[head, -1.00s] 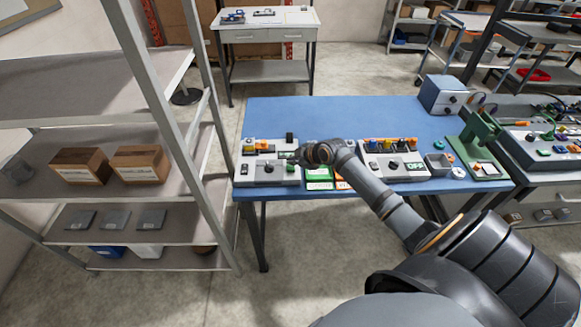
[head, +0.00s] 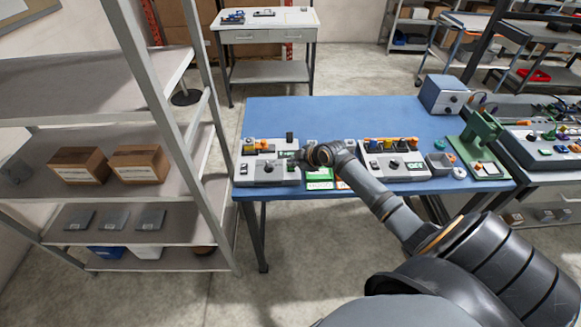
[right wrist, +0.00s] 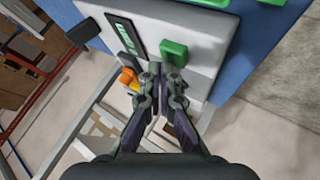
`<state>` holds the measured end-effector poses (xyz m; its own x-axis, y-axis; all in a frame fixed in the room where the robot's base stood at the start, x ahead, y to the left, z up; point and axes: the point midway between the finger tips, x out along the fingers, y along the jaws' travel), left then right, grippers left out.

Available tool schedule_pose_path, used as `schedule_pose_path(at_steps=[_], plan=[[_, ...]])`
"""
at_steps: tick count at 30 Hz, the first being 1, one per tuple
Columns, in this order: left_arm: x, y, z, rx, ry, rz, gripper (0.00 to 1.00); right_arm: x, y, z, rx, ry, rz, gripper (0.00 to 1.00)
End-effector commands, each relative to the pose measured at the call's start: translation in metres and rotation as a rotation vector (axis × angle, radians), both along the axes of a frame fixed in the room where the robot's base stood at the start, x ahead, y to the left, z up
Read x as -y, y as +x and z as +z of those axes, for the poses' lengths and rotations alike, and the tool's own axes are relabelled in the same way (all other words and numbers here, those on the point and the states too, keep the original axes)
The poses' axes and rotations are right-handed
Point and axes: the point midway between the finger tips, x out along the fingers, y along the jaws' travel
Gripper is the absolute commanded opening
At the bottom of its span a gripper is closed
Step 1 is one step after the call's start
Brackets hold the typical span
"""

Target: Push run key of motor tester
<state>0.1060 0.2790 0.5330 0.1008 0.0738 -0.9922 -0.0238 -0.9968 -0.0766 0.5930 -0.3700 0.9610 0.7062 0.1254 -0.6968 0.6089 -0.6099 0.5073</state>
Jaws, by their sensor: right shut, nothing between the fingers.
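A light grey tester unit (head: 248,178) stands at the left front of the blue table, with a dark knob, orange parts and a small display. It also shows in the right wrist view (right wrist: 196,30), with a green display (right wrist: 125,38) and a raised green key (right wrist: 173,52). My right gripper (head: 300,157) is at the unit's right side. In the right wrist view its shut, empty fingertips (right wrist: 163,72) are close by the green key and overlap its lower edge. I cannot tell whether they touch it. My left gripper is not in view.
A second grey unit (head: 405,174) stands to the right, with green-labelled items (head: 319,184) between the two. A blue-grey box (head: 442,95) and a green press-like stand (head: 480,130) are farther right. A metal shelf rack (head: 160,105) stands left. The table's back is clear.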

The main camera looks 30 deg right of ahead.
Motion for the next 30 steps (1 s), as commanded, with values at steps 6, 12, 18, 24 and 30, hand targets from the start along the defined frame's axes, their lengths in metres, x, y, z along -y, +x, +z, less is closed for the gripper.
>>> schedule_pose_path(at_steps=[6,12,18,24,30], plan=[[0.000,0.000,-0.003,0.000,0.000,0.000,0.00,0.000,0.000,-0.003,0.000,0.000,0.000,0.00],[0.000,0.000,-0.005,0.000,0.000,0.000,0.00,0.000,0.000,-0.006,0.000,0.000,0.000,0.00],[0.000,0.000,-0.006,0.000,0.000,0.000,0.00,0.000,0.000,-0.008,0.000,0.000,0.000,0.00],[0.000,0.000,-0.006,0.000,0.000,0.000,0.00,0.000,0.000,-0.008,0.000,0.000,0.000,0.00],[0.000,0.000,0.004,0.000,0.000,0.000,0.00,0.000,0.000,0.003,0.000,0.000,0.000,0.00]])
